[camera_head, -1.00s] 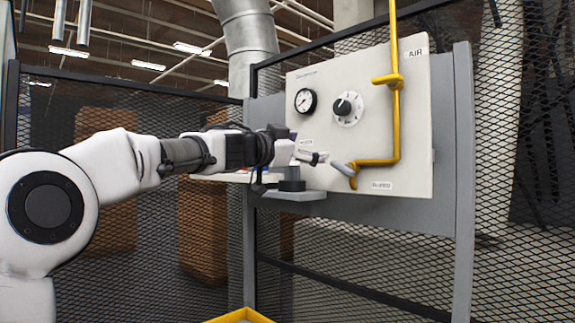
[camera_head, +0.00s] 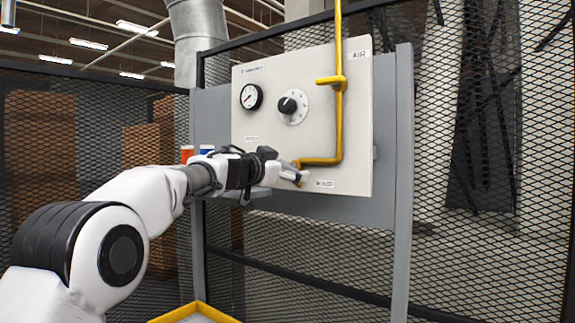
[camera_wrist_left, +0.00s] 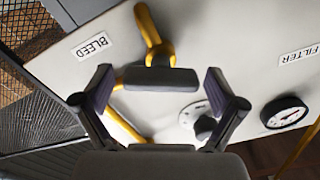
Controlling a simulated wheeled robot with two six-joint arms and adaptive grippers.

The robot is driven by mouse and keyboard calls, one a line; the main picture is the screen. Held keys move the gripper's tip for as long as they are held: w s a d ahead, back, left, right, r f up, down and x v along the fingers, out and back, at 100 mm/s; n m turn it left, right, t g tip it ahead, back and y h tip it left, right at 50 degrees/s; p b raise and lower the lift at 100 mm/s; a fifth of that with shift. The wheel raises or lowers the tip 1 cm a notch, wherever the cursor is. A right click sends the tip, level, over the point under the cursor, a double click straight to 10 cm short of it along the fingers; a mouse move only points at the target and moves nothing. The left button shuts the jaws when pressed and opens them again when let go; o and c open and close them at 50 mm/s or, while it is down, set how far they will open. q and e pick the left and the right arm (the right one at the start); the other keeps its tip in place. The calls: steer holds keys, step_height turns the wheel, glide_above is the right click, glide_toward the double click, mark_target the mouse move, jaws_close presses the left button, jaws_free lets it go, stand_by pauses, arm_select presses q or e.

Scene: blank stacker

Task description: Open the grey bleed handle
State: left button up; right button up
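The grey bleed handle (camera_wrist_left: 160,80) sits at the end of a yellow pipe, near the BLEED label (camera_wrist_left: 91,47) in the left wrist view. My left gripper (camera_wrist_left: 160,92) is open, with one purple-padded finger on each side of the handle. Small gaps seem to show between the pads and the handle's ends. In the head view, my left gripper (camera_head: 298,174) is at the lower end of the yellow pipe (camera_head: 338,120) and largely hides the handle. My right gripper is not in view.
The white panel (camera_head: 350,100) carries a round gauge (camera_head: 251,96) and a black-and-white dial (camera_head: 293,106). An orange item (camera_head: 187,153) and a blue item (camera_head: 207,150) stand left of the panel. Mesh fencing (camera_head: 490,250) stands behind. A yellow-edged tray (camera_head: 180,312) is low in front.

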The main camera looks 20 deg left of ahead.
arm_select(q)
steer(key=shift+s+a, duration=0.1)
steer(key=c, duration=1)
steer(key=shift+o, duration=0.3)
steer(key=shift+m+p, duration=0.3)
steer(key=shift+m, duration=0.1)
steer(key=shift+r+m+p, duration=0.1)
steer(key=shift+m+p, duration=0.4)
steer(key=shift+m, duration=0.5)
steer(key=m+p, duration=0.1)
steer(key=m, duration=0.1)
steer(key=shift+m, duration=0.3)
steer(key=m, duration=0.3)
steer(key=shift+m, duration=0.3)
steer(key=shift+s+m, duration=0.1)
steer(key=shift+m, duration=1.8)
